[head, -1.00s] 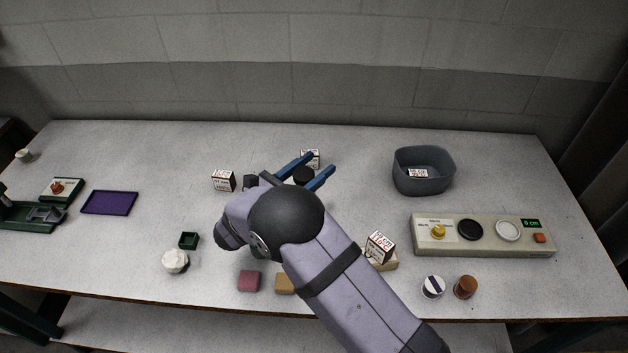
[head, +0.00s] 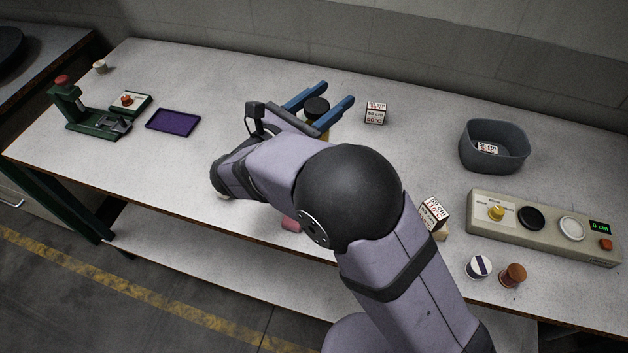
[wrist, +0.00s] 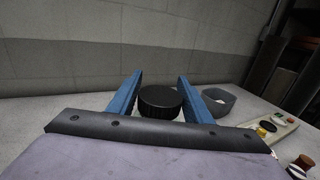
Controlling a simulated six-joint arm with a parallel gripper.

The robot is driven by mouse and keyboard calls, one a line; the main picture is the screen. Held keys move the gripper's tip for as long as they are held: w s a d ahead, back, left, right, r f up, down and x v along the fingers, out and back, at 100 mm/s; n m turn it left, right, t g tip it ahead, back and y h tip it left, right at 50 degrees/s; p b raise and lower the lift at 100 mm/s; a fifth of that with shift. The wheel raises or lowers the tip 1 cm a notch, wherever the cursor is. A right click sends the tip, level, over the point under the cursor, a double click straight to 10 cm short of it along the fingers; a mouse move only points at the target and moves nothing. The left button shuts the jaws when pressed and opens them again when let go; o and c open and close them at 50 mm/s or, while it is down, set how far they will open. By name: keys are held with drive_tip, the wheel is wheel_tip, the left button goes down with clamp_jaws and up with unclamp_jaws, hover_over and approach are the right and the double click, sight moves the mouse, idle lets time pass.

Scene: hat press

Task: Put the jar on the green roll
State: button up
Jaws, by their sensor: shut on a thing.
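The jar, with a black lid (head: 316,106) and a little yellow below it, is between the blue fingers of my gripper (head: 336,93). My gripper is shut on the jar. In the wrist view the black ribbed lid (wrist: 160,100) stands upright between the two fingers. Most of the jar's body is hidden, and I cannot tell its height above the table. I cannot make out a green roll in either current view; my arm covers the middle front of the table.
A printed box (head: 376,113) stands right of my gripper, and another box (head: 433,213) near the front. A grey bin (head: 494,150) and control panel (head: 545,228) are at right. A purple tray (head: 173,122) and green press (head: 88,112) are at left.

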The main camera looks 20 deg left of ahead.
sight(317, 106)
drive_tip(key=shift+n+t+y, duration=0.4)
drive_tip(key=shift+n+y, duration=0.2)
drive_tip(key=shift+y, duration=0.3)
drive_tip(key=s, duration=0.1)
drive_tip(key=s+a+r, duration=0.1)
drive_tip(key=s, duration=0.1)
drive_tip(key=shift+s+a+r, duration=0.2)
drive_tip(key=shift+s+r, duration=0.05)
drive_tip(key=shift+s+d+f, duration=0.2)
drive_tip(key=shift+d+f, duration=0.35)
wheel_tip(317, 106, down, 11)
drive_tip(key=p, duration=0.1)
drive_tip(key=shift+r+y, duration=0.15)
drive_tip(key=shift+y, duration=0.15)
drive_tip(key=shift+f, duration=0.2)
drive_tip(key=o, duration=1.3)
drive_tip(key=shift+r, duration=0.15)
drive_tip(key=b+v, duration=0.2)
drive_tip(key=v, duration=1)
drive_tip(key=shift+a+b, duration=0.1)
drive_tip(key=shift+b, duration=0.25)
